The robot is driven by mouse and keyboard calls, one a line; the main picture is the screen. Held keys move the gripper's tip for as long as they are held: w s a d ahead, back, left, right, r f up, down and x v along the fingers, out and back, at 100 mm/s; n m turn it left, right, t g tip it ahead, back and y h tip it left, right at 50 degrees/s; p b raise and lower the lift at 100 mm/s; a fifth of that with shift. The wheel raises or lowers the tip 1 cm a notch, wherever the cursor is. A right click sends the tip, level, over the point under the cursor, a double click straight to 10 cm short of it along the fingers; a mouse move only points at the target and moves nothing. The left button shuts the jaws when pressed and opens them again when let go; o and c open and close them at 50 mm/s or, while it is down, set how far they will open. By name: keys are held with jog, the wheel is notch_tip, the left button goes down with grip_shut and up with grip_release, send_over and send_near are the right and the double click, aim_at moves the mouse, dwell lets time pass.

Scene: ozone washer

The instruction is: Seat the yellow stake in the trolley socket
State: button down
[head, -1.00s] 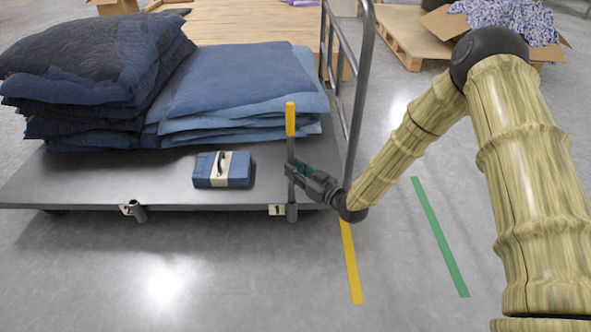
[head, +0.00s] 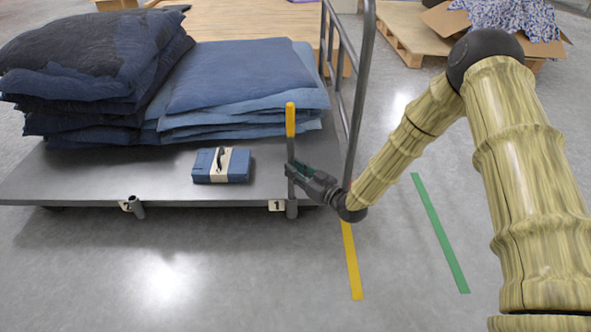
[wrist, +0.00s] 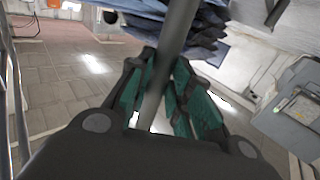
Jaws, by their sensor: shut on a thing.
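The stake (head: 290,122) is a thin grey rod with a yellow top, standing about upright at the trolley's front right corner. My gripper (head: 293,170) is shut on its grey shaft below the yellow part. In the wrist view the shaft (wrist: 178,35) runs between my green-padded fingers (wrist: 160,88). The trolley (head: 85,182) has a short tube socket (head: 291,209) beside label "1" and another socket (head: 138,208) beside label "2". The stake lines up with socket 1 in the head view. I cannot tell whether its lower end is inside the socket.
A blue case (head: 222,166) lies on the deck left of the stake. Stacked dark and blue blankets (head: 240,80) fill the back. The trolley's metal handle frame (head: 358,90) rises close behind my gripper. Yellow (head: 351,262) and green (head: 440,235) tape mark the open floor.

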jog(key=shift+f, duration=0.15)
jog(key=c, duration=1.2)
grip_release()
jog(key=v, duration=1.2)
